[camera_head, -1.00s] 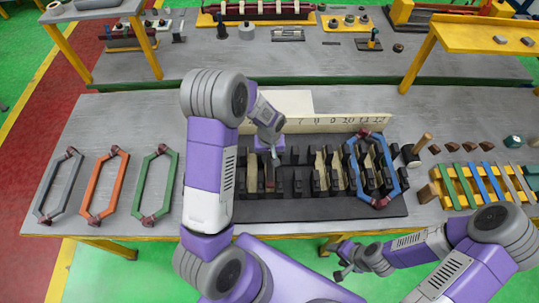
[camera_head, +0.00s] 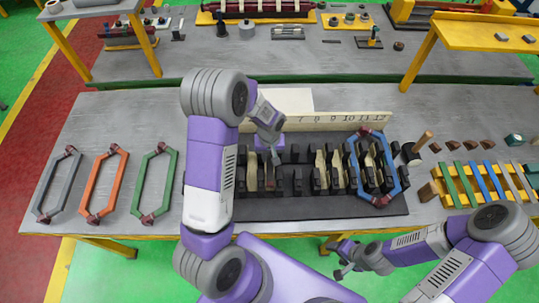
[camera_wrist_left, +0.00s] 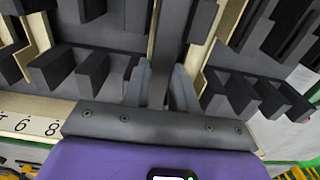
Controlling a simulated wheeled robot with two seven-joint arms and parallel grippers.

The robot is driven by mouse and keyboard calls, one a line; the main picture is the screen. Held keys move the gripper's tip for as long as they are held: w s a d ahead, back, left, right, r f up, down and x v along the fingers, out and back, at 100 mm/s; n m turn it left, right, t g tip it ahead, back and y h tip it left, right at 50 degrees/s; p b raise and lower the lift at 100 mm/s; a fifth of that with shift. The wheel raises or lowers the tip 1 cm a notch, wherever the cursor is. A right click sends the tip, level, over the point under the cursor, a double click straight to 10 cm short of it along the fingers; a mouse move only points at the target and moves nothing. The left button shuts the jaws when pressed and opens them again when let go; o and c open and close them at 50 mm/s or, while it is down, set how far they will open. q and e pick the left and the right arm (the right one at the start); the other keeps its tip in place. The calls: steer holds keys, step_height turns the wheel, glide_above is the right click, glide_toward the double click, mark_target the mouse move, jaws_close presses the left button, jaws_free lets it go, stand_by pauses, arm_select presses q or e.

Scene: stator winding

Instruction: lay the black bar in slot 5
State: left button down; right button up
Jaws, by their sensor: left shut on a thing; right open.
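My left gripper (camera_head: 274,158) is over the left-middle part of the dark slotted stator block (camera_head: 310,207). In the left wrist view its two grey fingers (camera_wrist_left: 160,85) are shut on the black bar (camera_wrist_left: 165,45), a long dark strip running away from the gripper. The bar lies along a pale slot liner (camera_wrist_left: 153,35), between rows of dark teeth. Its depth in the slot cannot be told, and the arm hides the number 5 in the head view. My right gripper (camera_head: 344,270) is open and empty, low in front of the table.
A blue coil (camera_head: 398,178) sits over the right end of the block. Grey (camera_head: 48,187), orange (camera_head: 93,187) and green (camera_head: 143,187) coils lie on the left. A yellow rack (camera_head: 445,190) with coloured strips stands right. A numbered strip (camera_head: 350,120) edges the block's back.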

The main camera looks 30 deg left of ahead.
mark_target(270, 163)
arm_select(q)
steer(key=shift+f+b, duration=2.7)
steer(key=shift+f, duration=0.55)
steer(key=shift+f, duration=0.15)
steer(key=c, duration=0.8)
jaws_free()
steer(key=shift+r+p, duration=0.35)
steer(key=shift+r, duration=0.4)
steer(key=shift+r, duration=0.1)
step_height(270, 163, up, 8)
steer(key=p, duration=0.5)
steer(key=shift+f, duration=0.25)
